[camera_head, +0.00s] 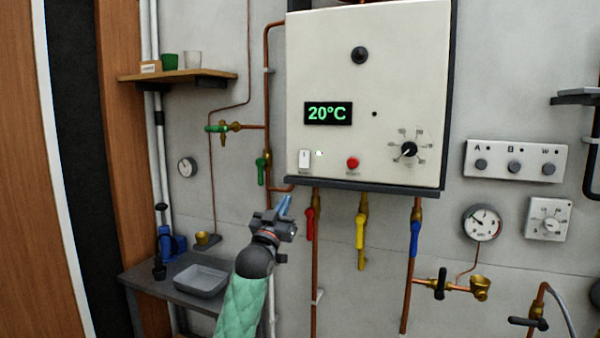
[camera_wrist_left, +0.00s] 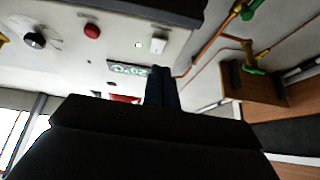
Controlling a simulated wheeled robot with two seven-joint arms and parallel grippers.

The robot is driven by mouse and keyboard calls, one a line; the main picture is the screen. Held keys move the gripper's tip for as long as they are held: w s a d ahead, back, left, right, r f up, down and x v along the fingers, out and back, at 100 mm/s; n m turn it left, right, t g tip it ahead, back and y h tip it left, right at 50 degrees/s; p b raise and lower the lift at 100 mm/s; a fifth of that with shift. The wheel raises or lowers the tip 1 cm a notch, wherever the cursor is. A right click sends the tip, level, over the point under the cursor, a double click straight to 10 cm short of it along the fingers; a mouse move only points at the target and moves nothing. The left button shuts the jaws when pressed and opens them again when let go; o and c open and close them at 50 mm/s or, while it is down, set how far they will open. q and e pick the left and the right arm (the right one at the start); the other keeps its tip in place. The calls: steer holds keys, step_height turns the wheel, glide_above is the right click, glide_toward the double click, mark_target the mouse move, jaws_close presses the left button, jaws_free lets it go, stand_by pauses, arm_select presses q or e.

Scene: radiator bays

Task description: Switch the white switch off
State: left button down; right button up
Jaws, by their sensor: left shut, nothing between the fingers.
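The switch also shows in the left wrist view (camera_wrist_left: 158,45). My left gripper (camera_head: 284,206) is shut and empty, below and slightly left of the switch, apart from it. Its fingers (camera_wrist_left: 161,88) show dark in the left wrist view, pointing toward the panel. My right gripper is in neither view.
The panel has a red button (camera_head: 352,162), a black dial (camera_head: 409,149) and a 20°C display (camera_head: 328,113). Red (camera_head: 310,224), yellow (camera_head: 360,231) and blue (camera_head: 414,239) valve handles hang below. A grey shelf with a tray (camera_head: 201,281) stands at lower left.

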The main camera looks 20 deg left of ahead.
mark_target(304, 161)
arm_select(q)
steer(key=shift+s+d+r+t, duration=0.1)
steer(key=shift+s+r+t, duration=0.25)
steer(key=shift+r, duration=0.15)
steer(key=shift+s+r+t, duration=0.3)
steer(key=shift+r+t, duration=0.05)
steer(key=shift+r, duration=0.15)
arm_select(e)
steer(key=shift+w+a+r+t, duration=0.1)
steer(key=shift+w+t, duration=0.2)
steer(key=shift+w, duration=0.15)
